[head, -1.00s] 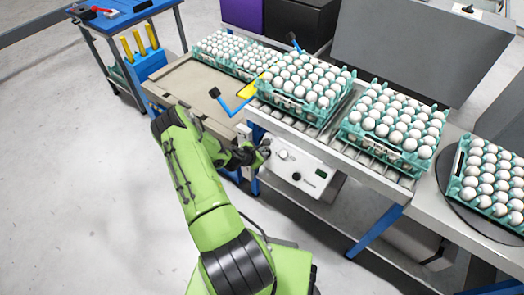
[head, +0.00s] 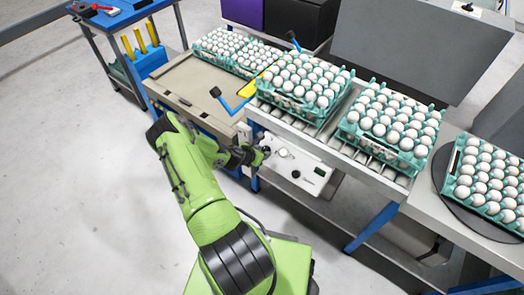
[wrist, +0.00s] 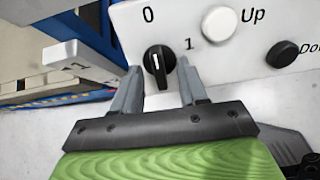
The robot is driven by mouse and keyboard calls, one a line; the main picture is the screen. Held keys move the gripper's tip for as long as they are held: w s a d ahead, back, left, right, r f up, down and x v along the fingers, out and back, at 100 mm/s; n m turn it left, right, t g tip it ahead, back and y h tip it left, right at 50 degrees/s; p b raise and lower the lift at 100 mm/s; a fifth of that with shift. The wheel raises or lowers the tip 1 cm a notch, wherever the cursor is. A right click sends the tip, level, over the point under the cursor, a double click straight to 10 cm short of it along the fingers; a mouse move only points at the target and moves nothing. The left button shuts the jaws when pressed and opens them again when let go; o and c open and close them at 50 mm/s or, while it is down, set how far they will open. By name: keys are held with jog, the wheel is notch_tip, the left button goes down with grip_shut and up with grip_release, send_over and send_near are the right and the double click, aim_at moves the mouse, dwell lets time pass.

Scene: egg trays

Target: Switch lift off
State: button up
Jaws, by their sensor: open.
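The white control panel (head: 312,181) is on the front of the conveyor. In the wrist view, a black rotary switch (wrist: 159,64) sits between the marks "0" and "1". Its white line stands nearly upright and appears to point toward "0". My gripper (wrist: 158,86) is open, with one finger on each side of the switch. I cannot tell whether either finger touches it. In the head view, my gripper (head: 263,154) is at the panel's left end and hides the switch.
A white "Up" button (wrist: 219,23) and a black button (wrist: 283,54) lie right of the switch. A blue-and-white part (wrist: 78,58) stands close to the left finger. Egg trays (head: 300,98) stand on the conveyor above. The floor at left is clear.

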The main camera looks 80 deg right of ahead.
jog(key=p+v, duration=0.4)
jog(key=v, duration=0.4)
jog(key=shift+r+p, duration=0.15)
jog(key=shift+p, duration=0.25)
